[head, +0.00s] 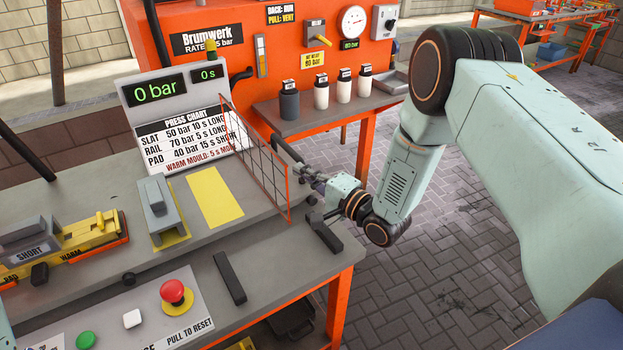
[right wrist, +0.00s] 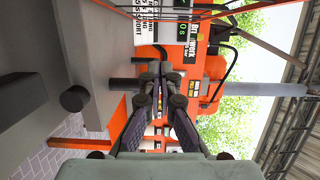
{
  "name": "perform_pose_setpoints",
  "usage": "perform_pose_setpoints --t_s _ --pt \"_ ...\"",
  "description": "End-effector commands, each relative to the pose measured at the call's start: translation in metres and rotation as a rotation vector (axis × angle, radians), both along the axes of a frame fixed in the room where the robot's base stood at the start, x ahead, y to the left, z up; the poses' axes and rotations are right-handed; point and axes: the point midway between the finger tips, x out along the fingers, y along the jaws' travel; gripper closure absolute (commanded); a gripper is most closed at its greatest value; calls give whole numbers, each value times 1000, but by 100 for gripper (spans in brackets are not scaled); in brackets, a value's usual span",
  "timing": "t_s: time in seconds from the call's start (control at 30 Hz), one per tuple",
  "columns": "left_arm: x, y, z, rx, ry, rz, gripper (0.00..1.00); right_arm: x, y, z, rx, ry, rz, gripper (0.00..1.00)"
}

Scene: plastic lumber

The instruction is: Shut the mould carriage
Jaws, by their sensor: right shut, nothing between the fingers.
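A grey block (head: 158,205), which looks like a mould, sits on the grey press bench (head: 120,228) beside a bare yellow plate (head: 215,197). I cannot tell for certain which part is the carriage. A red-framed mesh guard (head: 262,165) stands upright at the bench's right side. A dark bar handle (head: 325,234) lies at the bench's right edge. My right gripper (head: 302,172) is just right of the mesh guard, its fingers shut and empty. The right wrist view shows the closed fingertips (right wrist: 165,72) in front of the orange machine. My left gripper is out of view.
The display board (head: 155,93) reads 0 bar and 0 s. A red stop button (head: 175,292) and a green button (head: 86,340) are on the front panel. Several bottles stand on an orange-edged shelf behind (head: 300,118). Paved floor is free at right.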

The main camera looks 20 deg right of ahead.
Motion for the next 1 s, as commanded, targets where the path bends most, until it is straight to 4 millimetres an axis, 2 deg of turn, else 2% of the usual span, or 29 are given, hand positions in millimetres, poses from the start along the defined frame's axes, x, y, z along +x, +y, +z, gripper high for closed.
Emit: perform_pose_setpoints --t_s 0.23,0.33,0.5,1.0 --pt "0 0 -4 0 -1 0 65 40 24 0 0 -1 3 100" --pt "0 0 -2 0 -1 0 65 35 40 0 0 1 4 100" --pt "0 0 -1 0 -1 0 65 34 55 0 1 0 1 100" --pt "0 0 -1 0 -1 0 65 33 59 0 1 0 -1 100"
